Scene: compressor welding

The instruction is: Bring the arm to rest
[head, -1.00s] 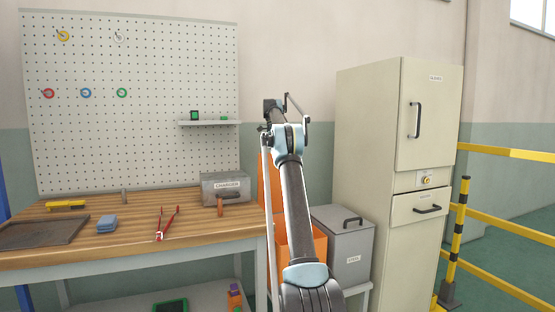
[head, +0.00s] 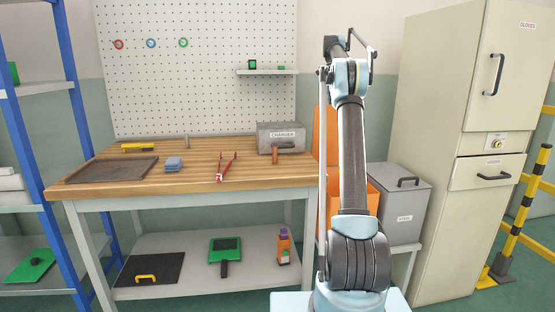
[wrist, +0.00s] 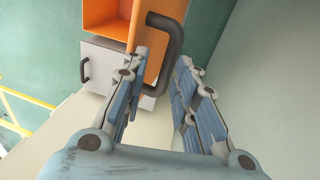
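My arm stands upright in the head view, in front of the gap between the workbench and the cream cabinet. My gripper is at its top end, too small and dark there to make out. In the wrist view my gripper (wrist: 160,62) has its two blue-grey fingers apart, with a gap between the tips. A dark curved handle (wrist: 176,32) shows beyond the fingertips. I see no object clearly held, and I cannot tell how far away the handle is.
The workbench (head: 240,177) holds a charger box (head: 280,132), red-handled pliers (head: 225,167), a blue block (head: 173,164) and a dark tray (head: 112,169). A grey bin (head: 402,205) and orange bin (head: 366,196) stand behind my arm. The cabinet (head: 430,130) and yellow-black barrier (head: 530,190) are right.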

